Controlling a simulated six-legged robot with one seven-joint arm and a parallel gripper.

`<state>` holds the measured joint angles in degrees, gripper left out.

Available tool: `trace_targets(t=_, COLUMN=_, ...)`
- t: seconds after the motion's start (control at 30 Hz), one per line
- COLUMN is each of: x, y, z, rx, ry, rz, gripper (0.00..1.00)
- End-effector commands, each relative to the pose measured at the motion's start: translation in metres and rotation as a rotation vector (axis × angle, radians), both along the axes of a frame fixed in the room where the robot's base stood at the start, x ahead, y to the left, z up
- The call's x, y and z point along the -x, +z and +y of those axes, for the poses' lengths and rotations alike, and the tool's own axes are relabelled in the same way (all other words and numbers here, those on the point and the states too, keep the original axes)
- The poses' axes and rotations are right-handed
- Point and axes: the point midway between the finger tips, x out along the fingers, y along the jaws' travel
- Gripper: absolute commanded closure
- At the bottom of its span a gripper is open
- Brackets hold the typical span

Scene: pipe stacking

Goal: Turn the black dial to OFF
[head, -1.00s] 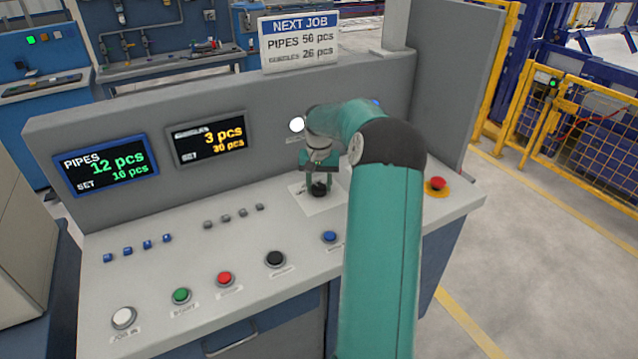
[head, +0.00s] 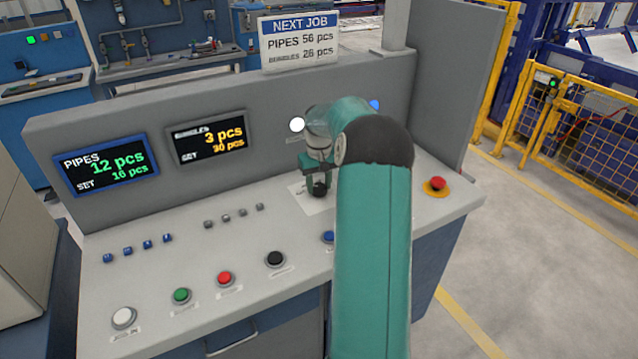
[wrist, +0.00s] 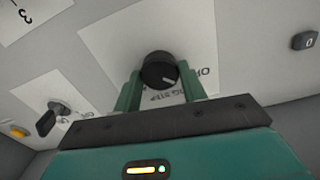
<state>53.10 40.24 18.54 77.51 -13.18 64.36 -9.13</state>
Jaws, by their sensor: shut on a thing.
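The black dial (head: 319,190) sits on a white label plate on the sloped console, and it also shows in the wrist view (wrist: 159,70). My gripper (head: 318,183) is down at the dial. In the wrist view my gripper's two green fingers (wrist: 160,84) stand on either side of the dial, shut on it. A pale pointer line on the dial points to the lower right there. The label (wrist: 105,42) lies upside down in that view, and its lettering is partly hidden by the fingers, so I cannot read which mark the pointer meets.
A red emergency button (head: 438,184) is right of my arm. White, green, red and black buttons (head: 275,259) line the front edge; my forearm partly hides a blue one (head: 328,237). The upright panel with displays (head: 107,165) stands behind. Another black knob (wrist: 52,118) shows in the wrist view.

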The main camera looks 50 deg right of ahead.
Motion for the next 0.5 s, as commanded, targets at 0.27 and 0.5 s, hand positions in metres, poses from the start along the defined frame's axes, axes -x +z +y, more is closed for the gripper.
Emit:
trace_targets(t=0.27, x=-0.0008, y=0.0011, z=-0.0002, rx=0.002, ry=0.182, rz=-0.002, gripper=0.81)
trace_targets(t=0.5, x=-0.0009, y=0.0012, z=0.0, rx=0.002, ry=0.264, rz=-0.002, gripper=0.81)
